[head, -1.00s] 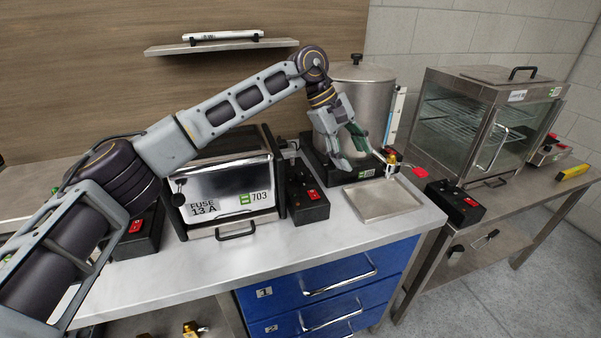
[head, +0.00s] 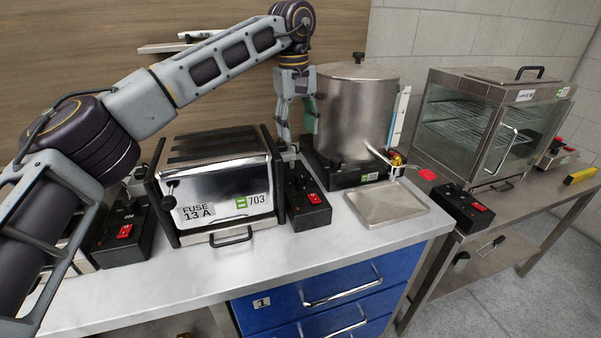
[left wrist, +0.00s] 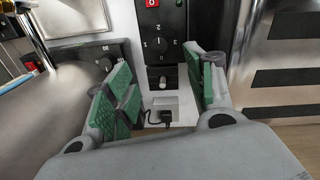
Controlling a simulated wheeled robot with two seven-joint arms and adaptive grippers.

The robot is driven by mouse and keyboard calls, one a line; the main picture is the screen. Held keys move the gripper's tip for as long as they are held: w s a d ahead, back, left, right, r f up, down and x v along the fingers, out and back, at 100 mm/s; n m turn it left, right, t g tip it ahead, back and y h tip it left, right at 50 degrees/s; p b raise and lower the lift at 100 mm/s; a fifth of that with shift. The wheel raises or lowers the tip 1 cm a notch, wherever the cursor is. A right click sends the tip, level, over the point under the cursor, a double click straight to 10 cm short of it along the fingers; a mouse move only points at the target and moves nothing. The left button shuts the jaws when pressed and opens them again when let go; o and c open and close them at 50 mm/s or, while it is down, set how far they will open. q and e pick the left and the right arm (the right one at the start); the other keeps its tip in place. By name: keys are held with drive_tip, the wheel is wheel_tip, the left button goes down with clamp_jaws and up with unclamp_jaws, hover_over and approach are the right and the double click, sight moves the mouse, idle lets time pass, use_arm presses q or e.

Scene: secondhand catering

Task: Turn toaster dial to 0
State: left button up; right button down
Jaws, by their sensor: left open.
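The toaster (head: 222,190) is a shiny metal box with dark slots on top, labelled "FUSE 13 A" and "703", on the worktop. A black control box (head: 308,204) with a red switch stands at its right. In the left wrist view, this box shows a numbered dial (left wrist: 156,46); its exact setting is too small to tell. My left gripper (head: 296,138) is open and empty, pointing down above the back of the control box, between toaster and urn. Its green-padded fingers (left wrist: 155,92) are apart, with the dial visible beyond them. My right gripper is not in view.
A large metal urn (head: 355,110) stands close right of my left gripper, with a shallow tray (head: 388,205) before it. Another black switch box (head: 124,232) is left of the toaster. A glass cabinet (head: 490,125) stands on the right table. The front worktop strip is clear.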

sight(300, 174)
use_arm(q)
drive_tip(key=shift+f, duration=0.1)
drive_tip(key=f, duration=0.4)
drive_tip(key=f+b, duration=0.1)
drive_tip(key=f, duration=0.3)
drive_tip(key=f+b, duration=0.1)
drive_tip(key=f, duration=0.3)
drive_tip(key=shift+w+d, duration=0.15)
drive_tip(key=shift+d, duration=0.2)
drive_tip(key=shift+f, duration=0.8)
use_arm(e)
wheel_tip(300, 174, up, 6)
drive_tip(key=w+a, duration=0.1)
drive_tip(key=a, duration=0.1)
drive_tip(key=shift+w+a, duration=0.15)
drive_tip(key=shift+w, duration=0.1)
use_arm(q)
drive_tip(key=c, duration=1)
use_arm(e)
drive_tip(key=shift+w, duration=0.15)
